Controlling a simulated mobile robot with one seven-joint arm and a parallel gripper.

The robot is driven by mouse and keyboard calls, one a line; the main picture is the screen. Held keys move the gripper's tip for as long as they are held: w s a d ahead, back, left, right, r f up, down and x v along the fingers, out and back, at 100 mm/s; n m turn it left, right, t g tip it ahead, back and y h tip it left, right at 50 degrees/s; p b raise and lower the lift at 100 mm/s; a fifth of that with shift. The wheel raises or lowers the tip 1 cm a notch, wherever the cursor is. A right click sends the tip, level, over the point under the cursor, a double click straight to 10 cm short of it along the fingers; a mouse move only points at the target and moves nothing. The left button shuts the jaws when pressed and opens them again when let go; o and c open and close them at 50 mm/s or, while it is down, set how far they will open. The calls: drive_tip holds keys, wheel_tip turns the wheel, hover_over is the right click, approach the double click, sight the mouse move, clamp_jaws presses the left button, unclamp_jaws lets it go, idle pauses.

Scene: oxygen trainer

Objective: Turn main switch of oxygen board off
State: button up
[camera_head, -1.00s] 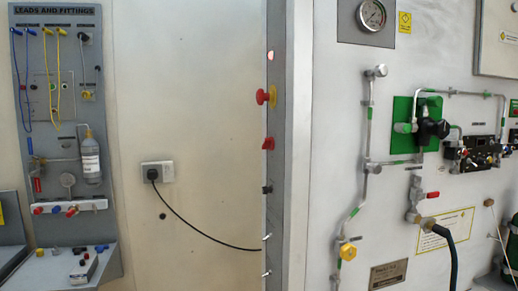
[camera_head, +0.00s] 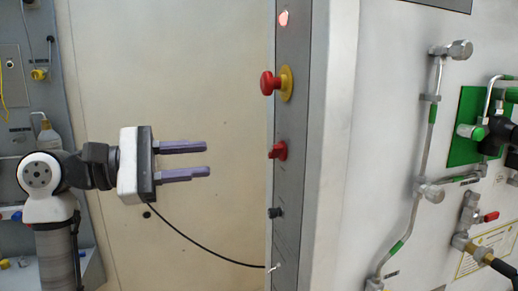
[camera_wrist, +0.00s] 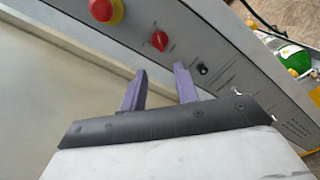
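The oxygen board's narrow grey side panel (camera_head: 288,235) stands at the picture's middle in the head view. It carries a red rotary switch (camera_head: 278,151), likely the main switch, below a red mushroom button on a yellow base (camera_head: 277,84). My gripper (camera_head: 208,160) is to the left of the panel, its two purple fingers level, pointing at the red switch and clearly apart. It is open and empty, with a gap to the switch. In the wrist view the red switch (camera_wrist: 159,41) lies beyond the fingertips (camera_wrist: 160,68), and the red button (camera_wrist: 103,10) is at upper left.
A black knob (camera_head: 275,212) and a small toggle (camera_head: 273,267) sit lower on the side panel. Pipes and valves (camera_head: 430,190) cover the front face at right. A black cable (camera_head: 200,246) runs across the wall behind.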

sight(271, 153)
drive_tip(key=p+x, duration=0.3)
drive_tip(key=x, duration=0.9)
clamp_jaws()
